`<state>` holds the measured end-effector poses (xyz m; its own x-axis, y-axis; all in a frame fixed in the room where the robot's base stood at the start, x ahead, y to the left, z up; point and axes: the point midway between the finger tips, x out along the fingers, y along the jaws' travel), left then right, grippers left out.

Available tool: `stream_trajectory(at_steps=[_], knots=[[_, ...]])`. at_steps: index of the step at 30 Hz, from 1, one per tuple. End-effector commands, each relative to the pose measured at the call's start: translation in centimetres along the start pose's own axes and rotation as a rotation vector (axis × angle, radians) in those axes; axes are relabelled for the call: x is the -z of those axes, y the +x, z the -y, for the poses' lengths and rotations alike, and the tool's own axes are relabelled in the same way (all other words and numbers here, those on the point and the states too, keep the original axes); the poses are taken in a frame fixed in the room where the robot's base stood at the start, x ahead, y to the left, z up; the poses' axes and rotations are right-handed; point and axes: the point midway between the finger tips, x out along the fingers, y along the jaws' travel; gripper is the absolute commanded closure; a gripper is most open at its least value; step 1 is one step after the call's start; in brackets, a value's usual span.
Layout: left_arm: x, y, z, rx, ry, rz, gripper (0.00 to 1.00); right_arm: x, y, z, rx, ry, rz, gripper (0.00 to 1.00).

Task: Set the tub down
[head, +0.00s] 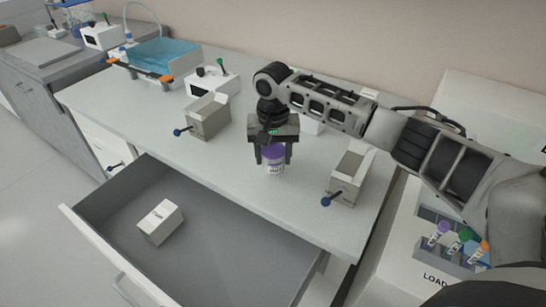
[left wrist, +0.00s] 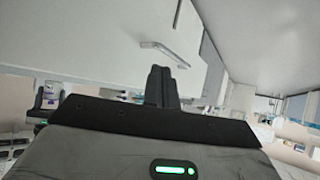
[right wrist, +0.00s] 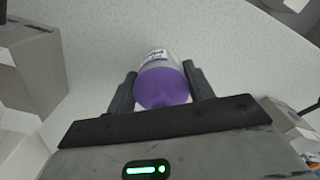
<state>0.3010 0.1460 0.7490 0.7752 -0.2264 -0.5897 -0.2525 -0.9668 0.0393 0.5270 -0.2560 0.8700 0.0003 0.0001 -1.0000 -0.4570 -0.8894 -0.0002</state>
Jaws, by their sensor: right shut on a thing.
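The tub (head: 274,167) is white with a purple lid and a printed label. My right gripper (head: 272,158) points down over the counter and is shut on the tub. In the right wrist view the tub (right wrist: 163,82) sits between the two fingers, with the purple lid toward the camera. The tub looks upright and low over the counter top; I cannot tell whether its base touches. My left gripper (left wrist: 161,88) shows only in the left wrist view, with its fingers together and nothing between them, facing white drawer fronts.
The pale counter (head: 160,125) is clear in front of the tub. Grey boxes with blue knobs stand left (head: 209,117) and right (head: 351,175) of it. An open drawer (head: 215,225) below holds a small white box (head: 160,222). A tube rack (head: 450,255) is at far right.

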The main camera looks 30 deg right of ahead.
Motion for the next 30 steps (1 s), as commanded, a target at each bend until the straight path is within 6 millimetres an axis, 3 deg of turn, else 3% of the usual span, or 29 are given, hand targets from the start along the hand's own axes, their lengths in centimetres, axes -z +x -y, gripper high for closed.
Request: stream_trajectory(at_steps=[4, 14, 15, 17, 26, 30], knots=[[0.1, -0.1, 0.0, 0.0, 0.0, -0.001, 1.0, 0.0, 1.1, 0.0, 0.001, 0.0, -0.001, 0.71], [0.0, -0.1, 0.0, 0.0, 0.0, 0.003, 1.0, 0.0, 1.4, 0.0, 0.001, 0.0, 0.0, 0.71], [-0.1, -0.1, 0.0, 0.001, 0.0, 0.004, 1.0, 0.0, 1.5, 0.0, 0.001, 0.0, 0.0, 0.45], [-0.2, 0.0, 0.0, 0.001, 0.0, 0.005, 1.0, 0.0, 1.5, 0.0, 0.001, -0.001, -0.001, 0.29], [-0.2, 0.0, 0.0, 0.002, -0.002, 0.005, 1.0, 0.0, 1.4, 0.0, 0.001, 0.0, -0.001, 0.26], [-0.2, 0.1, 0.0, 0.002, -0.004, 0.005, 1.0, 0.0, 0.2, 0.1, 0.004, -0.001, -0.003, 0.26]])
